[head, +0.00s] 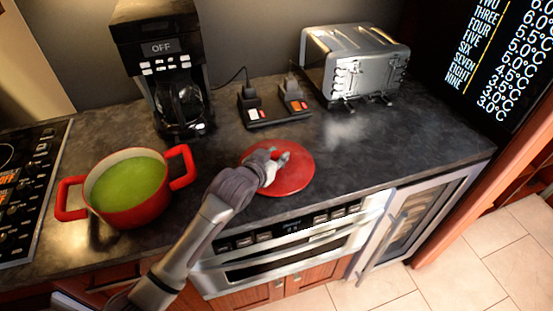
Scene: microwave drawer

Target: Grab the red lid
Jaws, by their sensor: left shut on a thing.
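The red lid (294,176) is a round red disc at the front of the dark counter, right of the pot. My left gripper (276,163) is over the lid's middle and shut on it; the wrist hides part of the lid's left side and the grasped part. I cannot tell whether the lid rests on the counter or is slightly raised. The red pot (128,212) stands uncovered to the left, with green contents and two loop handles. My right gripper is not in view.
A coffee maker (165,60), a power strip with plugs (272,112) and a silver toaster (356,62) stand along the back. A black cooktop (25,190) is at left. The microwave drawer (290,254) is below the counter's front edge. Counter right of the lid is clear.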

